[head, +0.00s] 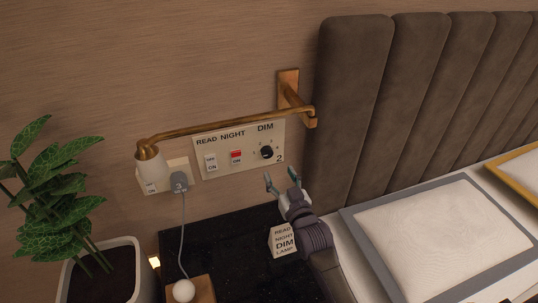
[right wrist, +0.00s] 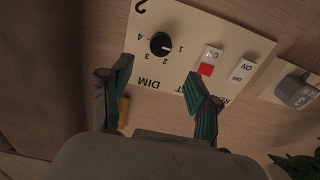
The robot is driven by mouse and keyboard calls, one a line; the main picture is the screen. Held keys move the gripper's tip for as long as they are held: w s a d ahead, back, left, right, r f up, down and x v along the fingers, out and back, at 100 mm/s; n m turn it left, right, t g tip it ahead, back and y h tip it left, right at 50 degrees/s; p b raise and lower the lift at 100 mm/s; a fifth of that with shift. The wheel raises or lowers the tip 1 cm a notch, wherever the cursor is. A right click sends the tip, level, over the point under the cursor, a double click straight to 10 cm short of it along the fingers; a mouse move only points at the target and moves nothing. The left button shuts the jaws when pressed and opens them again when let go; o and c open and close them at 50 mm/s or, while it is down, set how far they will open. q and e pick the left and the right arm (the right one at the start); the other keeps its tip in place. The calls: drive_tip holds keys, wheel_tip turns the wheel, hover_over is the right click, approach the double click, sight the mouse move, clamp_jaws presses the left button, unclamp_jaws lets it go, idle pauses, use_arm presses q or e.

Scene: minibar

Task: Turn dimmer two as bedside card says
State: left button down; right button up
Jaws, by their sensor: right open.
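The dimmer knob (head: 267,152) is a black round dial under the word DIM on a cream wall panel (head: 225,166), with a 2 at its lower right. In the right wrist view the knob (right wrist: 160,44) appears upside down, ringed by the numbers 1 to 4; a pale mark seems to face the 1. My right gripper (head: 281,178) is open and empty, below and in front of the knob, apart from it. Its fingers (right wrist: 158,76) show in the wrist view. The bedside card (head: 283,241) lists READ, NIGHT, DIM, LAMP, with DIM largest; my right arm hides its right side.
READ and NIGHT switches (head: 236,157) sit left of the knob, the NIGHT one with a red part. A brass lamp arm (head: 225,124) crosses above the panel. A grey plug (head: 179,181) is at left. A padded headboard (head: 355,95) stands close at right.

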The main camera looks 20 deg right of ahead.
sight(268, 154)
drive_tip(key=w, duration=0.4)
drive_tip(key=shift+w+a, duration=0.1)
drive_tip(key=shift+w, duration=0.1)
drive_tip(key=w, duration=0.3)
drive_tip(key=shift+w, duration=0.35)
drive_tip(key=shift+w+f, duration=0.1)
drive_tip(key=shift+w, duration=0.45)
drive_tip(key=c, duration=1.1)
use_arm(q)
drive_tip(key=shift+w, duration=1)
